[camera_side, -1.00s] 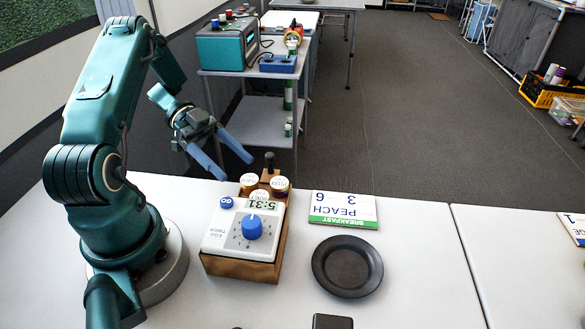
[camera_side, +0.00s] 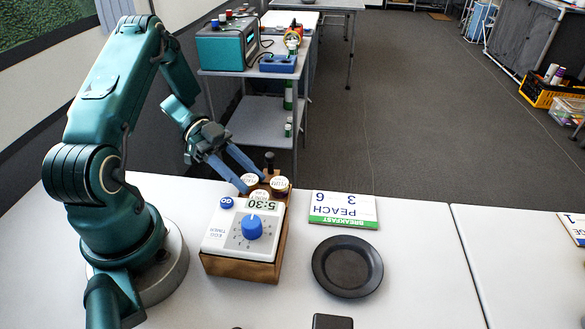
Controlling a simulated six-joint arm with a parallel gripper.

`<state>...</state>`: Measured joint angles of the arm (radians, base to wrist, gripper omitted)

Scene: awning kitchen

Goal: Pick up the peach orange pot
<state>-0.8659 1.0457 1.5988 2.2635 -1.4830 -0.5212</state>
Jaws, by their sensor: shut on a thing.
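Several small pots with round, pale, lettered lids stand at the back of a wooden holder behind the egg timer. My gripper (camera_side: 252,183) has its blue fingers on both sides of the left pot (camera_side: 250,180) and is shut on it. The pot is still among the others, and I see no lift. The right pot (camera_side: 279,183) has a brownish body. The front pot (camera_side: 260,195) is partly behind the timer. The lid words are too small to read surely, and the left pot's body colour is hidden. A card (camera_side: 342,209) on the table reads "BREAKFAST", "PEACH", "3" and "6", upside down.
A dark knobbed post (camera_side: 269,160) stands just behind the pots. An empty black plate (camera_side: 347,266) lies right of the timer.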

